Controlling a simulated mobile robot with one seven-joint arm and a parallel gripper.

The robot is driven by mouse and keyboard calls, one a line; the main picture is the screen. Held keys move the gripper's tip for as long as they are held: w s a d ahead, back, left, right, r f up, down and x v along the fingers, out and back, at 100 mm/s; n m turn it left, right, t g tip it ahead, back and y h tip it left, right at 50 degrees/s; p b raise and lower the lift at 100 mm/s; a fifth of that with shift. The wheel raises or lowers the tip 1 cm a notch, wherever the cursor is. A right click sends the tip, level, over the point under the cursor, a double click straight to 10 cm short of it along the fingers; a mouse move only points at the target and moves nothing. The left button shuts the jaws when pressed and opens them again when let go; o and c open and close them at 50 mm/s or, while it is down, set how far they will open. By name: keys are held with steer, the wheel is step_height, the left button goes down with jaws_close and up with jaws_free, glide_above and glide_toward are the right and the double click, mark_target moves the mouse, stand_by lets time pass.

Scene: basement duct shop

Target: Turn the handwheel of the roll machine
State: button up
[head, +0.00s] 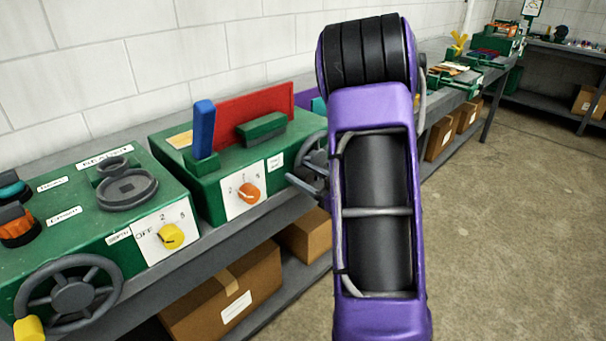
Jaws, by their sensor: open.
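A green machine (90,215) with a sign that seems to read "BEADER" stands on the bench at the left. Its grey spoked handwheel (72,295) is on the front, with a yellow knob (29,328) at the lower left of the rim. A second green machine (190,165) to its right has another grey handwheel (313,158), partly hidden behind my purple arm. No label shows clearly which one is the roll machine. My gripper (307,186) is mostly hidden by my arm; grey finger-like parts jut out left, open, close to the second handwheel. Contact cannot be told.
The left machine has a yellow dial (171,236); the second has an orange dial (249,193), a blue lever (204,129) and a red plate (255,112). Cardboard boxes (225,295) sit on the shelf below. The concrete floor (510,230) at the right is clear.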

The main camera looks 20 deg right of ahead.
jaws_close()
stand_by(0.3)
stand_by(1.2)
